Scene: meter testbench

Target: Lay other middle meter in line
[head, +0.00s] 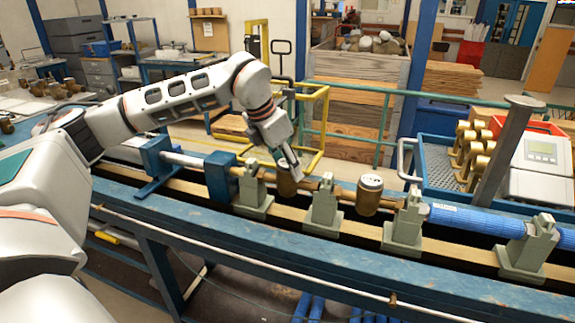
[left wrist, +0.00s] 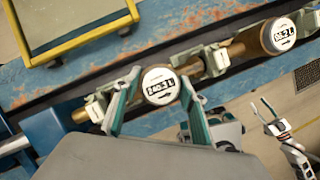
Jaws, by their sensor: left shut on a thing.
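My left gripper (head: 289,162) is shut on a brass meter (head: 287,184) in the bench line. In the left wrist view the two fingers (left wrist: 160,100) stand either side of this meter (left wrist: 160,86), whose white dial faces up. The meter sits between two grey-green supports, level with the line. A second brass meter (head: 369,196) with a white dial is in the line to the right, and it also shows in the left wrist view (left wrist: 280,35). My right gripper (left wrist: 268,108) shows only in the left wrist view, away from the line, with its fingers apart.
Grey-green supports (head: 321,205) stand along the blue bench (head: 225,225). A blue pipe (head: 470,218) continues the line to the right. Several brass meters (head: 470,150) lie in a blue crate behind, beside a scale (head: 541,160). A yellow frame (head: 318,120) stands behind the bench.

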